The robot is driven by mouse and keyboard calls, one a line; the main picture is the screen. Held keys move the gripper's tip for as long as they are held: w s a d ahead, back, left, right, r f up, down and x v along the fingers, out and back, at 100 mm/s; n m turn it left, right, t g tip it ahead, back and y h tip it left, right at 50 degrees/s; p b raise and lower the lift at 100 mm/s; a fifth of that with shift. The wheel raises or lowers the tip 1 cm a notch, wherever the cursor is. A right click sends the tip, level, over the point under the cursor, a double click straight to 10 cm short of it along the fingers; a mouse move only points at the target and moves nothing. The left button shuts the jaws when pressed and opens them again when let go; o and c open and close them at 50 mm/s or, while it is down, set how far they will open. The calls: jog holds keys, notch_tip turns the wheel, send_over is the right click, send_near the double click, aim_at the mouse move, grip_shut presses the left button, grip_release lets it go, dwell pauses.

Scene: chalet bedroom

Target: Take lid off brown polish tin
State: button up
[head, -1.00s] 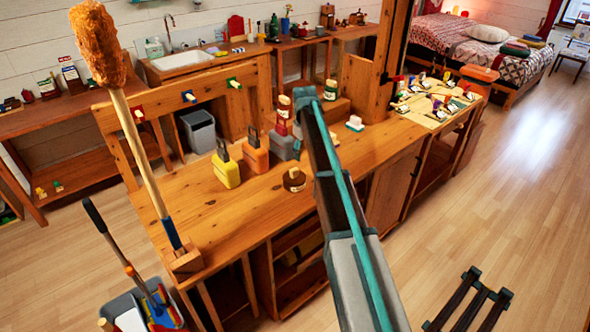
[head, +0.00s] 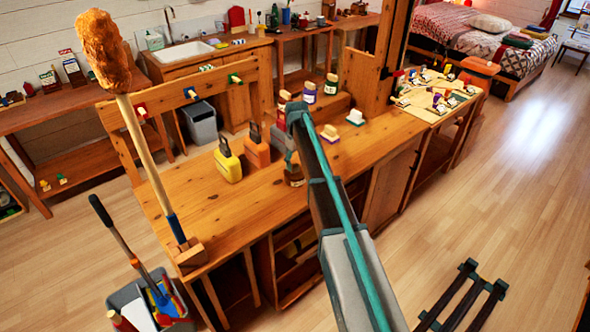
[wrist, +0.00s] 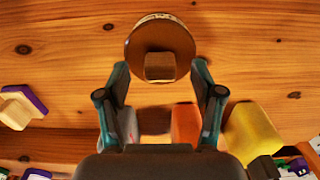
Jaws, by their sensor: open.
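The brown polish tin (head: 294,180) stands on the wooden workbench, partly hidden by my arm in the head view. In the wrist view its round brown lid (wrist: 143,40) is on top, with a square knob (wrist: 160,66) facing me. My gripper (wrist: 160,77) is open and empty. Its two fingers are spread left and right of the knob, with their tips level with the tin's near edge. In the head view my gripper (head: 291,157) hangs just above the tin. I cannot tell whether the fingers touch the lid.
A yellow container (head: 228,164) and an orange one (head: 257,150) stand left of the tin; a grey one (wrist: 127,124) also shows in the wrist view. The front left of the workbench (head: 225,215) is clear.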

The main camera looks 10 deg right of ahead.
jog(key=shift+f+p, duration=0.3)
jog(key=shift+f, duration=1)
jog(key=c, duration=1.2)
jog(key=shift+c, duration=0.2)
jog(key=shift+r, duration=0.15)
